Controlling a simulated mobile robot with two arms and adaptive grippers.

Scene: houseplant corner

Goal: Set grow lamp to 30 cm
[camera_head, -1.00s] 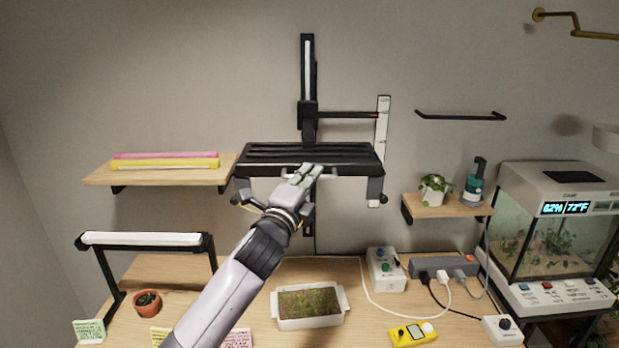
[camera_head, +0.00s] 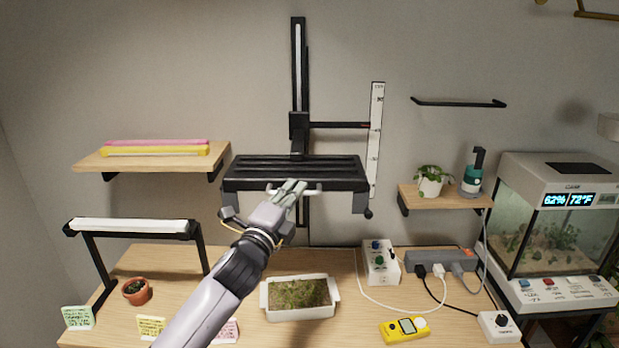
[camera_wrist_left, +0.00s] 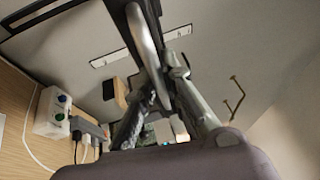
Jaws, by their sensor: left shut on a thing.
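The black grow lamp (camera_head: 295,170) hangs on a dark vertical rail (camera_head: 298,60) on the wall. A carriage (camera_head: 299,125) on the rail carries a thin pointer arm (camera_head: 340,125) reaching right to a white upright scale (camera_head: 375,150). The pointer's red tip lies above the scale's middle; its numbers are too small to read. My left gripper (camera_head: 290,187) is shut on the pale handle (camera_head: 313,193) at the lamp's front edge. In the left wrist view the fingers (camera_wrist_left: 163,75) close around the handle bar (camera_wrist_left: 143,38). My right gripper is out of view.
Below stand a planted white tray (camera_head: 299,314), a control box (camera_head: 381,265), a power strip (camera_head: 440,261) and a yellow meter (camera_head: 404,330). A small lamp (camera_head: 132,226) is at left, a terrarium (camera_head: 555,230) at right. Open air separates the grow lamp from the tray.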

